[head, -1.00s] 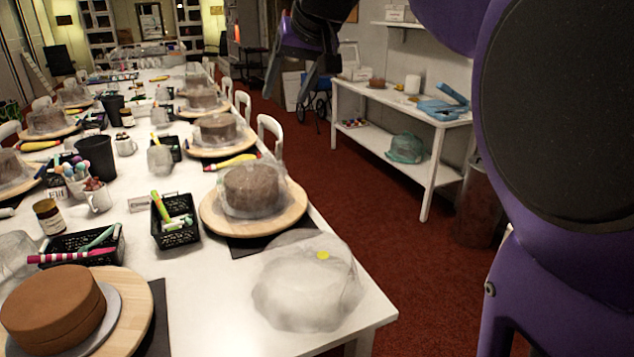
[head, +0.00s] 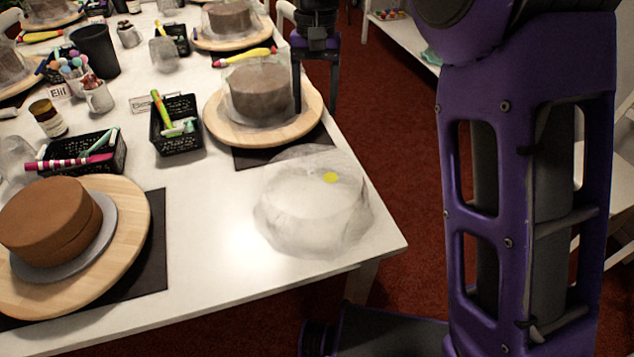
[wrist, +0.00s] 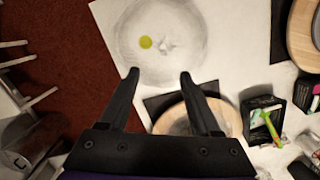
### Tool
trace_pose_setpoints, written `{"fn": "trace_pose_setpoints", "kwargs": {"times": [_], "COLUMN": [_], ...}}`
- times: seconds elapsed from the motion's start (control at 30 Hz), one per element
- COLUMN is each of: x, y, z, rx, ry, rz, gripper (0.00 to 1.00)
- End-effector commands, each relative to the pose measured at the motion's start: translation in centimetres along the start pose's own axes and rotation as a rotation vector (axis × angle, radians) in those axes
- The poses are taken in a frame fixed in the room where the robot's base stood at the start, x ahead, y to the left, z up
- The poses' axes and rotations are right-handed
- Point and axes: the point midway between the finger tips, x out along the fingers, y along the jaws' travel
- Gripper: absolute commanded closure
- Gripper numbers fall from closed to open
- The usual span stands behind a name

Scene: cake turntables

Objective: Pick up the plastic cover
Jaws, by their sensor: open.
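The plastic cover (head: 305,215) is a clear, crumpled-looking dome with a yellow spot on it. It sits on the white table near its front right corner. In the wrist view the cover (wrist: 178,48) lies beyond my fingertips, near the top middle. My gripper (head: 315,108) points down, open and empty, behind the cover in the head view and next to a covered cake at the table's right edge. Its two fingers (wrist: 159,74) are spread apart in the wrist view, and neither seems to touch the cover.
A covered brown cake (head: 259,88) on a round wooden turntable (head: 225,125) stands behind the cover. An uncovered cake (head: 45,215) is at the front left. A black basket (head: 176,135) holds markers. Bare white table (head: 205,225) lies left of the cover.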

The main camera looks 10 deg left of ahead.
Motion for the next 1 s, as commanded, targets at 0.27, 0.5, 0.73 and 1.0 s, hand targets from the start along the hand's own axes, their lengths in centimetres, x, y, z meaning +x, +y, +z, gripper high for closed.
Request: {"fn": "trace_pose_setpoints", "kwargs": {"times": [0.27, 0.5, 0.73, 1.0], "x": [6.5, 9.0, 11.5, 14.3], "y": [-0.1, -0.1, -0.4, -0.6], "z": [0.1, 0.0, 0.1, 0.1], "rx": [-0.002, -0.002, -0.002, -0.001], "ry": [-0.003, 0.000, -0.002, 0.001], "rz": [0.001, 0.000, 0.001, -0.001], "gripper": [0.36, 0.36, 0.36, 0.36]}}
